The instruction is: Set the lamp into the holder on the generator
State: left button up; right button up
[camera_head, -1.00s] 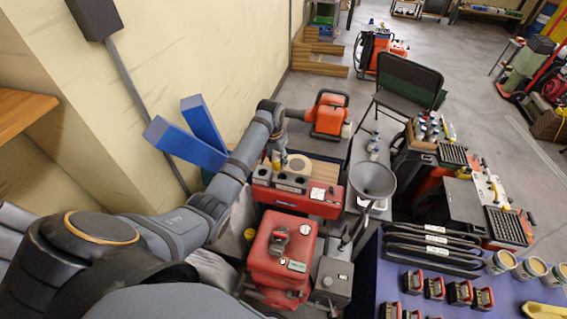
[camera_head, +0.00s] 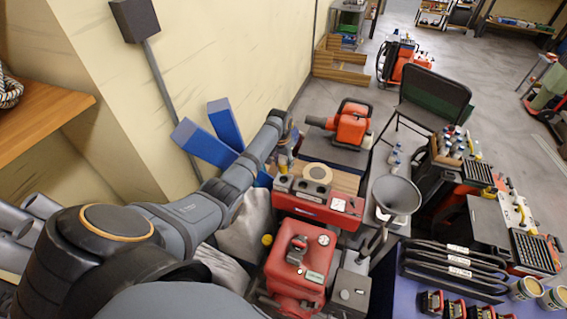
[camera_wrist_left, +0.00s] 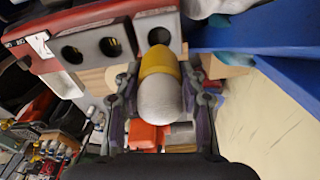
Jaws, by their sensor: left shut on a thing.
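The lamp (camera_wrist_left: 159,98) has a rounded pale grey body and a yellow collar. My left gripper (camera_head: 285,150) is shut on it, and its dark fingers (camera_wrist_left: 160,100) lie on both sides of the lamp in the left wrist view. The holder (camera_wrist_left: 92,48) also shows in the left wrist view. The lamp's yellow end points towards the hole at the holder's left end in the head view. It appears apart from the holder, but the exact gap is unclear. My right gripper is out of view.
A red canister (camera_head: 298,262) stands in front of the generator. A grey funnel (camera_head: 397,196) is at its right. An orange machine (camera_head: 350,125) sits behind. Blue beams (camera_head: 205,143) lean by the wall on the left. A black chair (camera_head: 433,98) stands at the back.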

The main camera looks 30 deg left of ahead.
pick_arm(q)
jog(key=shift+f+b, duration=1.3)
jog(key=shift+f, duration=0.15)
jog(key=shift+r, duration=0.25)
jog(key=shift+p, duration=0.7)
jog(key=shift+p, duration=0.3)
jog(key=shift+f, duration=0.2)
